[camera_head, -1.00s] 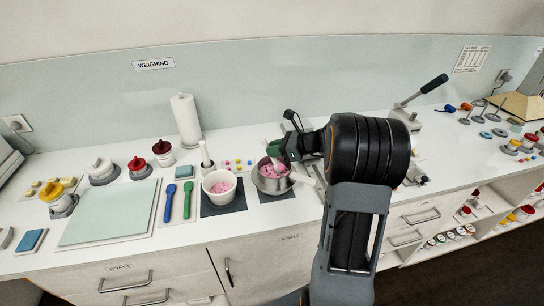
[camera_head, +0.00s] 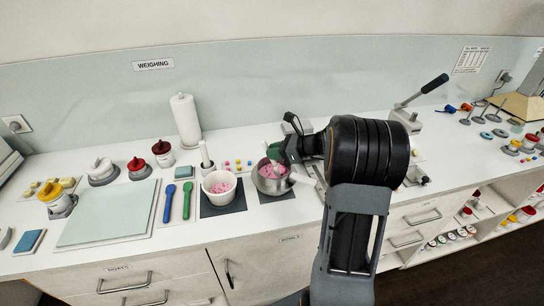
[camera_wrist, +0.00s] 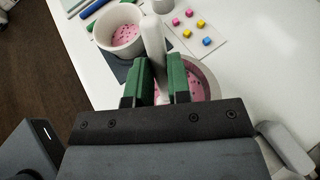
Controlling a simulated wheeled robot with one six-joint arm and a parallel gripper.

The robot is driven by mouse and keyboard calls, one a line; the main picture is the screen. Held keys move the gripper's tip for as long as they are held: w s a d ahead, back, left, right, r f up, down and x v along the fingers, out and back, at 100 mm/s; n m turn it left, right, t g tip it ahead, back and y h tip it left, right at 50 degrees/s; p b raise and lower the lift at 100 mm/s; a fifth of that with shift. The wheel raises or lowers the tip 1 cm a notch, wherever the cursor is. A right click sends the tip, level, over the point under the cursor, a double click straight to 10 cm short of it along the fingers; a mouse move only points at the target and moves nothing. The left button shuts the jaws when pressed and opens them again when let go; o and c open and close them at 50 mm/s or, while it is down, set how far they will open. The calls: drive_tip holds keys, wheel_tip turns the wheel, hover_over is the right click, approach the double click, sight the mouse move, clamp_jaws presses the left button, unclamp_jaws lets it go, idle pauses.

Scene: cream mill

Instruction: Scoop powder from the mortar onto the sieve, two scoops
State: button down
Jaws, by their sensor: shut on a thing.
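The white mortar (camera_head: 232,194) holds pink powder and stands on a dark mat. It also shows in the wrist view (camera_wrist: 103,38), with dark specks in the powder. To its right the sieve (camera_head: 287,188), a grey metal bowl, holds pink powder. My gripper (camera_head: 277,152) is over the sieve. In the wrist view my gripper's green fingers (camera_wrist: 163,80) are shut on a pale rod-like handle (camera_wrist: 153,45), with the sieve (camera_wrist: 212,80) below. The tool's lower end is hidden, so I cannot tell whether it carries powder.
A pestle (camera_head: 204,156) stands upright behind the mortar. A blue spoon (camera_head: 169,201) and a green spoon (camera_head: 187,199) lie left of it. A card with coloured cubes (camera_wrist: 188,28) lies behind the bowls. A paper roll (camera_head: 186,119) stands at the back.

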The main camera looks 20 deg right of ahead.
idle(0.4)
wheel_tip(320, 180, up, 7)
drive_tip(key=p, duration=0.6)
idle(0.9)
